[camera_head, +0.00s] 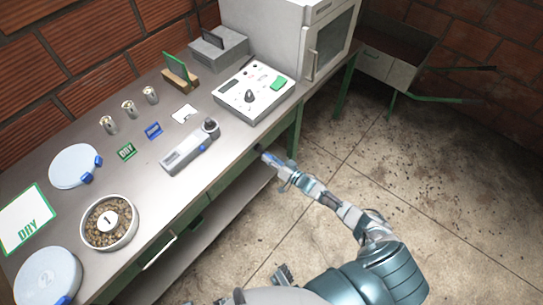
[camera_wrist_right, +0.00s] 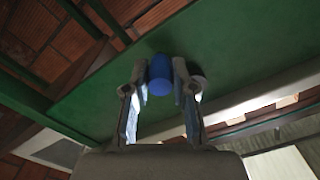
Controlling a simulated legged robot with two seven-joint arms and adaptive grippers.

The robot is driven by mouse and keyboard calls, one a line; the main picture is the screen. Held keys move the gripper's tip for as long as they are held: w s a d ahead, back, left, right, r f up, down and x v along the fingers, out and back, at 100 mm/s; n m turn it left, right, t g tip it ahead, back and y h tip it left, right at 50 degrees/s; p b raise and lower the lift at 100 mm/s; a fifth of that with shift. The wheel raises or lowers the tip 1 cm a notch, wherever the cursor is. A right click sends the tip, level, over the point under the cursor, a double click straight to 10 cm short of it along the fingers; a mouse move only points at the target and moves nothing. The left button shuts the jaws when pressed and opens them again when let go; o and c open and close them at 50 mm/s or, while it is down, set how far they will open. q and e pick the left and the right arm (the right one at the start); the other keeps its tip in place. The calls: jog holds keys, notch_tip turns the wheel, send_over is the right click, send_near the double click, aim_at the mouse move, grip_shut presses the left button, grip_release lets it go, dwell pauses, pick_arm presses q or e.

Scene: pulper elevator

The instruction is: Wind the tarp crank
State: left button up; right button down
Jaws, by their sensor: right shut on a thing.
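The crank's blue cylindrical grip (camera_wrist_right: 160,76) shows in the right wrist view, in front of a green panel (camera_wrist_right: 90,100). My right gripper (camera_wrist_right: 160,85) is shut on this blue grip, with one finger on each side of it. In the head view my right gripper (camera_head: 268,158) is at the front edge of the bench, below the white control box. The rest of the crank is hidden behind the fingers and under the bench edge. No tarp can be made out.
The metal bench (camera_head: 70,215) carries a white control box (camera_head: 254,92), a grey handheld meter (camera_head: 190,146), a bowl of beans (camera_head: 109,222) and lidded containers. A white cabinet (camera_head: 285,35) stands at the back. The concrete floor (camera_head: 440,160) on the right is open.

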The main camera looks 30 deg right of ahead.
jog(key=shift+s+a+f+m, duration=0.15)
jog(key=shift+a+m, duration=0.15)
jog(key=shift+m, duration=0.35)
jog(key=shift+s+a+f+m, duration=0.15)
jog(key=shift+a+m, duration=0.15)
jog(key=shift+m, duration=0.35)
pick_arm(q)
jog(key=shift+w+r, duration=0.1)
jog(key=shift+r, duration=0.05)
jog(key=shift+w+r, duration=0.1)
jog(key=shift+w, duration=0.2)
pick_arm(e)
jog(key=shift+a, duration=0.15)
jog(key=c, duration=0.9)
grip_release()
pick_arm(q)
jog(key=shift+s, duration=0.25)
jog(key=shift+s, duration=0.1)
pick_arm(e)
jog(key=shift+r, duration=0.1)
jog(key=v, duration=1.2)
